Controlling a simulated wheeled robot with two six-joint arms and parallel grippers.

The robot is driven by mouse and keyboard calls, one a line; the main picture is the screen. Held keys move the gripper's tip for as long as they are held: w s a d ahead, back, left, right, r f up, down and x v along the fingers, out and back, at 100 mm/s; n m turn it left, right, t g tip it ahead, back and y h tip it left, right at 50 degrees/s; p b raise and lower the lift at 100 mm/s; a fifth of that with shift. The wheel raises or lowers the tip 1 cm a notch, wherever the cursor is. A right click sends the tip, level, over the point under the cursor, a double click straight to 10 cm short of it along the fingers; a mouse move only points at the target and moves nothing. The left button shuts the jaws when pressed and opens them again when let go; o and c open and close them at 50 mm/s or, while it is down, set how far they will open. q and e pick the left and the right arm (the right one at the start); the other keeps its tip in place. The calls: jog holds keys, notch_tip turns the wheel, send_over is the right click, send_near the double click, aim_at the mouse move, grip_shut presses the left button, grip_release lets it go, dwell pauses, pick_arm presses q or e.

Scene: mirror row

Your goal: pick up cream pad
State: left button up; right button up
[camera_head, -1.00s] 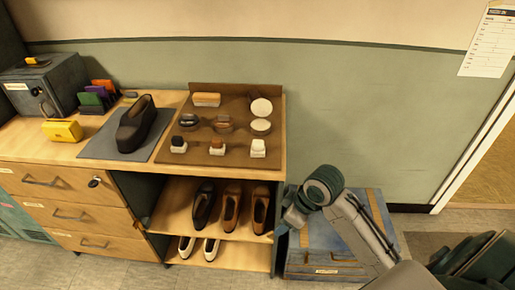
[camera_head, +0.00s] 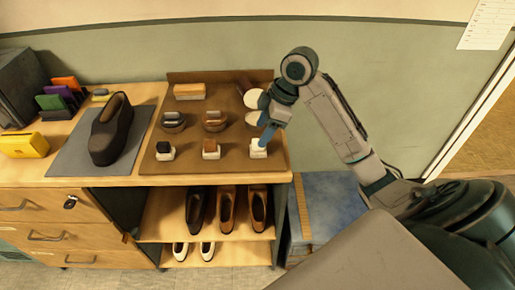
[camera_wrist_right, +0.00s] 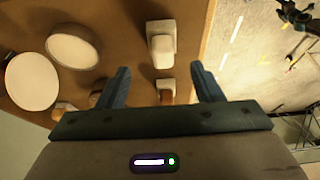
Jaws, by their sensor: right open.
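The cream pad (camera_head: 258,150), a small pale block with a cream top, stands at the front right of the brown board (camera_head: 228,172). It also shows in the right wrist view (camera_wrist_right: 161,48), up ahead between the lines of the fingers. My right gripper (camera_head: 268,138) is open and empty, over the right end of the board close to the pad; its fingers hide part of the pad in the head view. In the wrist view a brown-topped pad (camera_wrist_right: 166,88) shows between the fingers (camera_wrist_right: 160,80). My left gripper is out of view.
Two round cream discs (camera_wrist_right: 72,46) lie behind the pad. A brown-topped pad (camera_head: 211,149) and a black-topped pad (camera_head: 165,151) stand in a row to its left. Tins (camera_head: 214,122) and a brush (camera_head: 189,91) are farther back. A dark shoe (camera_head: 110,130) stands left.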

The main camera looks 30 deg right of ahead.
jog(key=x, duration=0.2)
jog(key=s+x, duration=0.1)
jog(key=x, duration=0.2)
jog(key=shift+d+f, duration=0.1)
jog(key=shift+d, duration=0.05)
jog(key=shift+w+f, duration=0.3)
jog(key=shift+f, duration=0.1)
jog(key=c, duration=1.1)
